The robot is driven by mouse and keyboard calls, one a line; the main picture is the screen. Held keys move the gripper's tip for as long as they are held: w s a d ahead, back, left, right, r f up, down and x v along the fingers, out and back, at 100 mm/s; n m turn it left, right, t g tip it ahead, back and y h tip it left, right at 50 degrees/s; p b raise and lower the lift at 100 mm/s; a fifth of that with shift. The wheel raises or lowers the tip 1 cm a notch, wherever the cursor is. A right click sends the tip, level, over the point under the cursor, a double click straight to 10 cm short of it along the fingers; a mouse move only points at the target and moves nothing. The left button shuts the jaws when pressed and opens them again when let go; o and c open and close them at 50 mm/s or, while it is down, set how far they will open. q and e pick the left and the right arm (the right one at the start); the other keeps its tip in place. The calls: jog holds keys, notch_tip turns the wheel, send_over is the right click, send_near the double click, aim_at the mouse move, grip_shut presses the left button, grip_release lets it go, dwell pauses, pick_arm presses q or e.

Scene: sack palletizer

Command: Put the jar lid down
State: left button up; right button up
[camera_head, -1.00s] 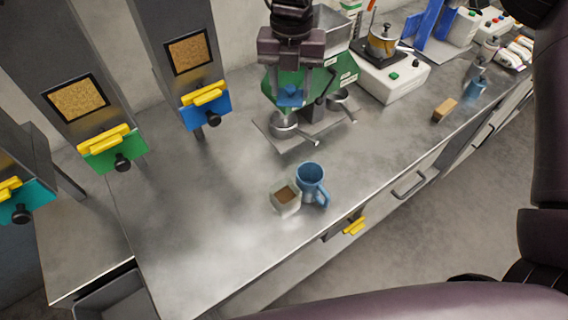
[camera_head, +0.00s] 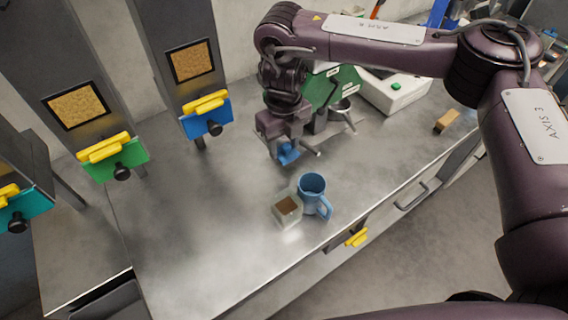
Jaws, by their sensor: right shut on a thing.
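My right gripper (camera_head: 283,146) is shut on a small blue thing (camera_head: 289,156), which I take to be the jar lid. It holds the lid above the steel counter, up and left of the blue mug; the fingers partly hide it. I cannot tell the exact height of the lid over the counter. My left gripper is not in view.
A blue mug (camera_head: 312,187) and a pale square pot (camera_head: 287,211) with brown contents stand together on the counter (camera_head: 190,240). The green machine (camera_head: 347,84) is behind my right arm. Dispensers with yellow handles (camera_head: 205,102) line the left. The front-left counter is clear.

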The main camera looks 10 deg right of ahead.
aim_at(284, 172)
notch_tip(284, 172, down, 7)
jog(key=shift+f+b, duration=0.15)
jog(key=shift+b, duration=0.15)
jog(key=shift+f, duration=0.4)
jog(key=shift+f, duration=0.2)
jog(key=o, duration=1)
jog(key=shift+r, duration=0.1)
jog(key=shift+c, duration=0.2)
